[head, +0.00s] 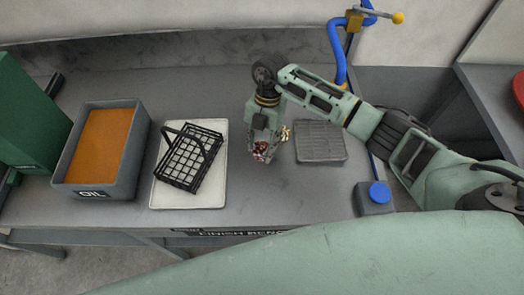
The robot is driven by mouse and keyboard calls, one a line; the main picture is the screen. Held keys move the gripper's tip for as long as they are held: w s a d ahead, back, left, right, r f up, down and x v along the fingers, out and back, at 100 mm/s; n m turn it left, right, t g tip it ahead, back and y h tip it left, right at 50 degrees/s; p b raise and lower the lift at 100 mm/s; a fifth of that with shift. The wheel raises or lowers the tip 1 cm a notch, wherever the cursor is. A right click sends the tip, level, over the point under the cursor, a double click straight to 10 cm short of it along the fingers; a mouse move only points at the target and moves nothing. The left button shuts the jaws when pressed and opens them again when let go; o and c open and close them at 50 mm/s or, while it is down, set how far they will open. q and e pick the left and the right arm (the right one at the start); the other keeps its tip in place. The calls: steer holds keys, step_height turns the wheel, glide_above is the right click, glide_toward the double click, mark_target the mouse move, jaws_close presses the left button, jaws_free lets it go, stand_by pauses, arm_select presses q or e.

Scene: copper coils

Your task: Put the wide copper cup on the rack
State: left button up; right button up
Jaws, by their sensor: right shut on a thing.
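My right gripper (266,146) hangs down over the bench between the white tray and the grey slatted rack. It is shut on a small reddish copper piece (261,151), likely the wide copper cup; the fingers hide much of it and its shape is hard to make out. The grey slatted rack (322,143) lies flat on the bench just right of the gripper, and nothing shows on it. My left gripper is not in view.
A black wire basket (188,162) with a handle sits on a white tray (205,201). Left of it stands a grey bin marked OIL (122,184) with orange liquid. A blue button on a grey box (376,203) and a blue pipe (338,60) stand on the right.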

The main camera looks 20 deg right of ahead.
steer(key=shift+c, duration=1.4)
